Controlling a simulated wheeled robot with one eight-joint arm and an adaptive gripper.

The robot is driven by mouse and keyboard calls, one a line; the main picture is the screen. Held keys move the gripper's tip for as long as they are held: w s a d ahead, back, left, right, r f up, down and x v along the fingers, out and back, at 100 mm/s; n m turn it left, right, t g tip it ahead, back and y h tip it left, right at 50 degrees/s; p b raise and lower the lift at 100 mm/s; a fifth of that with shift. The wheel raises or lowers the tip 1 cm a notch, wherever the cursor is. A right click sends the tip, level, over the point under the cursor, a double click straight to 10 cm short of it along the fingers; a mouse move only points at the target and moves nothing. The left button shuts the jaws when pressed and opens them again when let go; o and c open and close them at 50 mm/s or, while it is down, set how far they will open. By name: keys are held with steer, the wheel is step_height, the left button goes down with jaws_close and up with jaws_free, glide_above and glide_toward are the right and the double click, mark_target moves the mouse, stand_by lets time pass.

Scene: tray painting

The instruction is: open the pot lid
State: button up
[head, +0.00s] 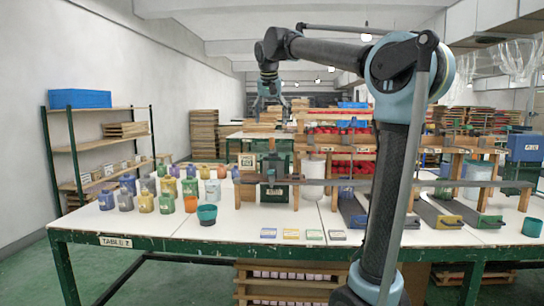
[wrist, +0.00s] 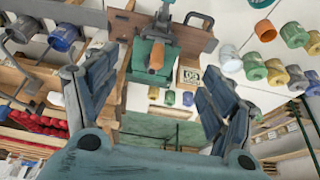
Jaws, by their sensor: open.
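Several small pots in mixed colours stand in rows at the left of the white table, among them an orange pot (head: 191,203) and a teal pot (head: 207,214) at the front. I cannot tell which pot is meant, and the lids are too small to make out. Pots also show at the upper right of the wrist view, including an orange one (wrist: 266,30) and a green one (wrist: 294,35). My gripper (head: 270,106) is raised well above the table, apart from all pots. In the wrist view my gripper (wrist: 155,72) has its fingers spread, with nothing held between them.
A green device with an orange handle (wrist: 157,55) stands beyond my fingers. A wooden rack with red bins (head: 335,140) and a long crossbar is behind the table. Small coloured cards (head: 291,234) lie at the front. A teal cup (head: 532,227) stands far right.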

mark_target(272, 152)
steer(key=x, duration=1.7)
steer(key=shift+r, duration=0.1)
steer(key=shift+s, duration=0.15)
steer(key=c, duration=1.7)
